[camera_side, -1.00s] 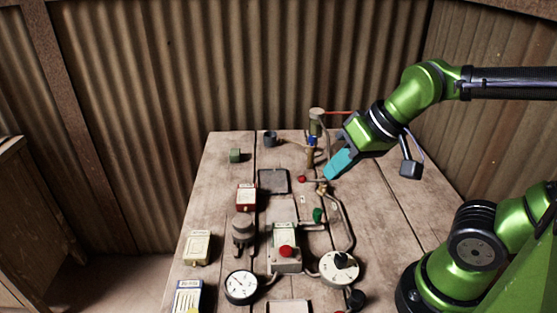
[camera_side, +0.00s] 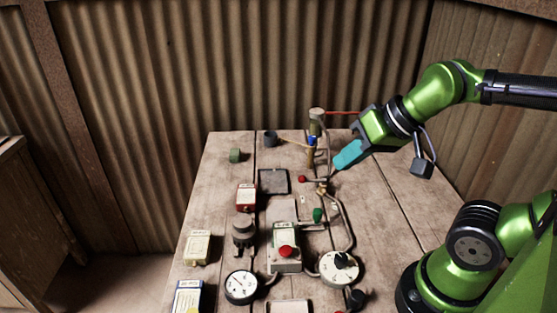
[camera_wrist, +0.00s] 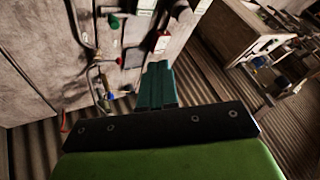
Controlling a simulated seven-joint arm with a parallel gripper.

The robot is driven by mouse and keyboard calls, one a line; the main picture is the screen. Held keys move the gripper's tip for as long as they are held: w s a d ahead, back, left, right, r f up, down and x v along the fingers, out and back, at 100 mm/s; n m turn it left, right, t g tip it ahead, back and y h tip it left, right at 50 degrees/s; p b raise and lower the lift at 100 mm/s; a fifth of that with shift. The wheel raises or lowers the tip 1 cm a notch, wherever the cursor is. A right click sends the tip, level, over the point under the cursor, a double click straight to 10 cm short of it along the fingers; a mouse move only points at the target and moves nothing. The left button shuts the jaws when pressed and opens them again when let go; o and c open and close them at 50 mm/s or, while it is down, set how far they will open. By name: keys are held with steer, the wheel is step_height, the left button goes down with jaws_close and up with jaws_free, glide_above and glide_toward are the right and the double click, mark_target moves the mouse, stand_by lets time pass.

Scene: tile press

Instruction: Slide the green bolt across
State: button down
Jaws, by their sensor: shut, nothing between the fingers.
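The green bolt knob (camera_side: 317,215) stands on the table in the side view, just right of the upper part of the pale box with a red button. It also shows in the wrist view (camera_wrist: 114,22), near the top and left of centre. My gripper (camera_side: 337,168) has teal fingers that are shut and empty. It is above the table, farther back than the bolt and slightly to its right, clearly apart from it. In the wrist view the gripper (camera_wrist: 158,67) shows its fingers together at the centre. The bolt's track is too small to make out.
A pipe (camera_side: 343,218) curves along the right of the bolt to a dial (camera_side: 339,268). The box with a red button (camera_side: 285,260) stands in front. A blue-collared post (camera_side: 311,147) and a red knob (camera_side: 302,179) are near my fingers. The table's right side is clear.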

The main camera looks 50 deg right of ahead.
steer(key=c, duration=1.8)
jaws_free()
steer(key=shift+o, duration=1.2)
steer(key=shift+f, duration=0.2)
steer(key=o, duration=0.6)
steer(key=w, duration=0.1)
steer(key=w+f+g, duration=0.1)
steer(key=w+d+g, duration=0.1)
steer(key=shift+w+f, duration=0.2)
steer(key=shift+f, duration=0.2)
steer(key=m+g+h, duration=0.2)
steer(key=g, duration=0.3)
glide_above(318, 211)
steer(key=f, duration=0.2)
step_height(318, 211, down, 16)
steer(key=shift+f, duration=0.1)
jaws_close()
